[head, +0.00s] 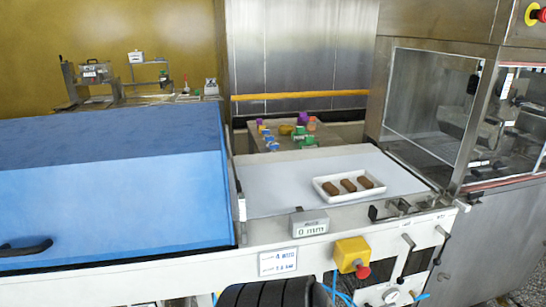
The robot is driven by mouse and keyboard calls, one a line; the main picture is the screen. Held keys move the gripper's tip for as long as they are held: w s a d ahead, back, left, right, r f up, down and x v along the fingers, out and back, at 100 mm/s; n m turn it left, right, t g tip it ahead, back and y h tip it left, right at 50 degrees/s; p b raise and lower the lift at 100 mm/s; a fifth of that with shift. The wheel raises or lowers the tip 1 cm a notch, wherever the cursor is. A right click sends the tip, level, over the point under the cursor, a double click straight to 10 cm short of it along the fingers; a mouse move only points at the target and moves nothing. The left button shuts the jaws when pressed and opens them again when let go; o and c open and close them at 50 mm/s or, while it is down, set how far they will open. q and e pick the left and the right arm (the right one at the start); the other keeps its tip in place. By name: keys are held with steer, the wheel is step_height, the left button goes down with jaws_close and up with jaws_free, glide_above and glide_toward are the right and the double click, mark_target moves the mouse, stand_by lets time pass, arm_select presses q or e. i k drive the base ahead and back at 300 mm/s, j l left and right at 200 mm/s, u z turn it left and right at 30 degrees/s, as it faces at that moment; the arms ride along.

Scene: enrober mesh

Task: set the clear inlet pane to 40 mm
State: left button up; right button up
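The clear inlet pane (425,100) appears to be the see-through panel in the steel enrober housing at the right; its lower edge lies near the end of the white belt. Its exact gap above the belt is hard to tell. A small grey display box (309,224) on the front rail reads "0 mm". A white tray (348,196) with three brown bars lies on the white belt (280,180), left of the pane. A metal bracket (400,209) is on the rail below the pane. Neither of my grippers shows in the head view.
A blue cover (110,190) with a black handle fills the left. A yellow box with a red button (352,256) sits on the front rail, near levers (407,255) and a dial. Colourful small items (290,132) stand behind the belt. A red stop button (535,14) is top right.

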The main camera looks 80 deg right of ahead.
mark_target(238, 184)
steer(key=z, duration=2.4)
steer(key=i+j+u, duration=0.1)
steer(key=j+u, duration=0.15)
steer(key=i+j+u, duration=0.2)
steer(key=k+j, duration=0.1)
